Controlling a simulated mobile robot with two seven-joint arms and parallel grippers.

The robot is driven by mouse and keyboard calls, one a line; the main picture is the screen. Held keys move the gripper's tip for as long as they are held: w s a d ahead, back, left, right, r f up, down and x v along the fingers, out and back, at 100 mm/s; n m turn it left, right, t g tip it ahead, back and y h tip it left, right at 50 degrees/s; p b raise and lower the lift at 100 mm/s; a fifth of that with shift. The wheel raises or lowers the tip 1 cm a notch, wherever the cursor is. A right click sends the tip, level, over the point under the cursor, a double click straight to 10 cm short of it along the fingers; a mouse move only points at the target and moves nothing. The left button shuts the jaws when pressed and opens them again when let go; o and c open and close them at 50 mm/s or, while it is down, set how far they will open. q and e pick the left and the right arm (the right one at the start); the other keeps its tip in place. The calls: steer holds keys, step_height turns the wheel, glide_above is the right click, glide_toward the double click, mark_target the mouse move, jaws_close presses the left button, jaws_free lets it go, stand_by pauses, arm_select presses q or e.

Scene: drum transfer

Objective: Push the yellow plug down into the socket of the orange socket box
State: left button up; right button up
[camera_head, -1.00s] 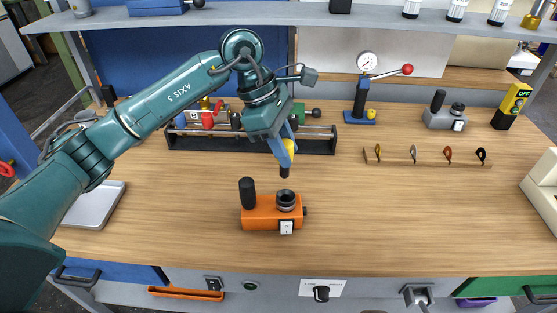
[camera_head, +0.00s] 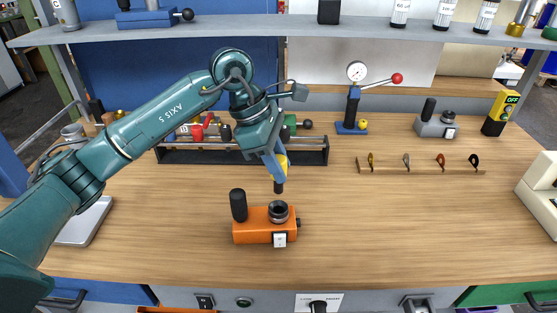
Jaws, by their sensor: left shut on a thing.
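The orange socket box (camera_head: 252,232) sits on the workbench in the middle front. It has a black upright post at its left and a dark round socket (camera_head: 278,210) on top at its right, with a white label on its front. My left gripper (camera_head: 279,175) points down above the box and is shut on the yellow plug (camera_head: 282,162). The plug's dark lower end hangs above the socket, apart from it, roughly in line with it in this view. The blue fingers hide part of the plug. My right gripper is not in view.
A dark rack (camera_head: 200,156) with several parts stands behind the gripper. A gauge press (camera_head: 352,105), a grey socket box (camera_head: 436,124) and a wooden strip with hooks (camera_head: 421,171) stand at the back right. The bench right of the orange box is clear.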

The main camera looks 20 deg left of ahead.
mark_target(278, 192)
arm_select(q)
step_height(278, 192, down, 2)
steer(key=shift+f+b, duration=0.15)
steer(key=shift+b, duration=0.5)
steer(key=shift+f+b, duration=0.45)
steer(key=shift+f, duration=0.1)
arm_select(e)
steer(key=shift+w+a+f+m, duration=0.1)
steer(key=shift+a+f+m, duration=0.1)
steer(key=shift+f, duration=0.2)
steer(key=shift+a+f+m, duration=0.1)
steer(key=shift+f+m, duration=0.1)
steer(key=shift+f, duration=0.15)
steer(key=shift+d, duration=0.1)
arm_select(q)
steer(key=shift+b, duration=0.5)
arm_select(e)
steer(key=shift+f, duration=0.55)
